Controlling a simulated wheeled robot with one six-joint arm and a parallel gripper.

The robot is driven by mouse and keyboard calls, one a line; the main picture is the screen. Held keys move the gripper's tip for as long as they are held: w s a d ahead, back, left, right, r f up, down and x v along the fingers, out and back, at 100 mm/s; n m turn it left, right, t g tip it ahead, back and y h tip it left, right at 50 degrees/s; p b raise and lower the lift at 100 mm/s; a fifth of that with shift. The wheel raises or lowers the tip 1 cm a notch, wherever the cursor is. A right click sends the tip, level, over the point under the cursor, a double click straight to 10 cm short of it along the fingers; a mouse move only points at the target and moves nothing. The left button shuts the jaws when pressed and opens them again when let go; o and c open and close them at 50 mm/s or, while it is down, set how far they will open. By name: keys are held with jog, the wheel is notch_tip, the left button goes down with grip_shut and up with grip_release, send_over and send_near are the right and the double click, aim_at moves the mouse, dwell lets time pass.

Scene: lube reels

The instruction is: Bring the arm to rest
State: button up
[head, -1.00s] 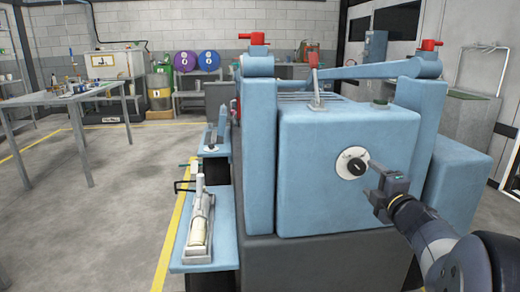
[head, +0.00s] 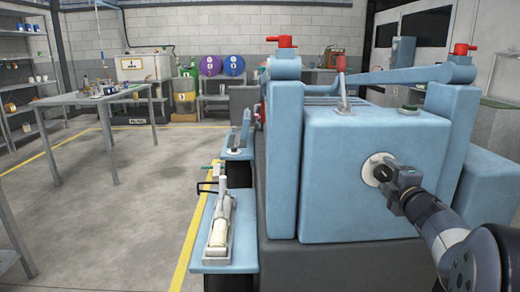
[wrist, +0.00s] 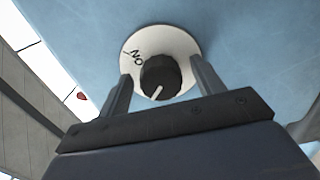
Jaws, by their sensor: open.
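My gripper (head: 388,176) is in front of the light blue machine (head: 340,205) at its round white dial plate. In the wrist view my gripper (wrist: 160,85) is open, with one finger on each side of a black knob (wrist: 160,77). The knob has a white pointer line that points down and left. The white dial plate (wrist: 185,43) behind it bears letters that read "ON", seen upside down. I cannot tell whether the fingers touch the knob. In the head view my gripper hides the knob and much of the plate (head: 371,168).
A side shelf (head: 210,258) with a pale cylinder device (head: 220,225) juts from the machine's left. Red-handled valves (head: 282,42) stand on top of the machine. A grey table (head: 95,96) stands at the left. The floor between the table and the machine is clear.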

jog(key=s+p, duration=0.2)
jog(key=s, duration=0.8)
jog(key=w+b, duration=0.2)
jog(key=w, duration=0.8)
jog(key=shift+w+f, duration=0.1)
jog(key=shift+w, duration=0.05)
jog(key=shift+r+m+p, duration=0.25)
jog(key=shift+m+p, duration=0.25)
jog(key=shift+p, duration=0.15)
jog(key=shift+m+p, duration=0.4)
jog(key=shift+m, duration=0.2)
jog(key=m+p, duration=0.5)
jog(key=m, duration=0.2)
jog(key=m+p, duration=0.3)
jog(key=m, duration=0.1)
jog(key=shift+a+f+p, duration=0.1)
jog(key=shift+p, duration=0.2)
jog(key=m+p, duration=0.4)
jog(key=shift+a+f+m+p, duration=0.1)
jog(key=shift+f+m+p, duration=0.05)
jog(key=shift+m+p, duration=0.25)
jog(key=shift+s+f, duration=0.15)
jog(key=shift+s, duration=1.05)
jog(key=shift+s, duration=0.1)
